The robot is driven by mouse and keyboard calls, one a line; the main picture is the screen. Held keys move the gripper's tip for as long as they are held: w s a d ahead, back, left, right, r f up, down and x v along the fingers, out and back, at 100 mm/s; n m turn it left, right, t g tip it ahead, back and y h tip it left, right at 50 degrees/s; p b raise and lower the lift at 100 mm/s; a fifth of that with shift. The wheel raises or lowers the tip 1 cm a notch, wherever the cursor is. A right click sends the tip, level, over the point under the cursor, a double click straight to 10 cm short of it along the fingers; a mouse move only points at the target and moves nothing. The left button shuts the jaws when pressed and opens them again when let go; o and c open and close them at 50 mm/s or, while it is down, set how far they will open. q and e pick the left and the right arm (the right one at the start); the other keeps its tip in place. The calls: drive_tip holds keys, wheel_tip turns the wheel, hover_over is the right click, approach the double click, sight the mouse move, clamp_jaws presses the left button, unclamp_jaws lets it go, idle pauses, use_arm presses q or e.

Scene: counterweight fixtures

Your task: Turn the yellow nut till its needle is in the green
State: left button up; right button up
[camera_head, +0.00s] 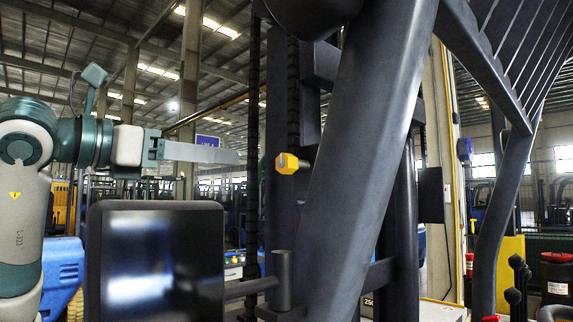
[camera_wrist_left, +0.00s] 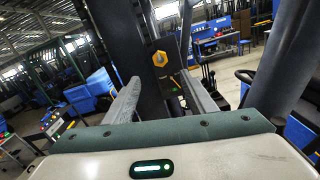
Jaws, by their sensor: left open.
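The yellow nut (camera_head: 288,163) sits on the end of a short dark stub on the dark mast. In the left wrist view the nut (camera_wrist_left: 160,58) shows face-on as a hexagon with a grey centre, on a dark plate. Small coloured marks (camera_wrist_left: 174,79) lie just below it; I cannot read a needle or a green zone. My left gripper (camera_head: 238,157) points right toward the nut, its tips a short gap away. In the wrist view its two fingers (camera_wrist_left: 160,84) are spread, with the nut ahead between them and nothing held. My right gripper is out of view.
A thick slanted dark beam (camera_head: 365,150) stands just right of the nut. A dark screen (camera_head: 155,260) stands below my left gripper. A dark post (camera_head: 283,280) on a bar is under the nut.

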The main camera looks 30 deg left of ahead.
sight(282, 162)
use_arm(q)
drive_tip(key=p+x, duration=0.6)
drive_tip(key=x, duration=0.9)
drive_tip(key=shift+w+d+r, duration=0.1)
drive_tip(key=shift+w+d, duration=0.1)
drive_tip(key=shift+w, duration=0.15)
drive_tip(key=shift+w+d+p, duration=0.25)
drive_tip(key=shift+w+p, duration=0.1)
drive_tip(key=shift+w, duration=0.35)
drive_tip(key=c, duration=1)
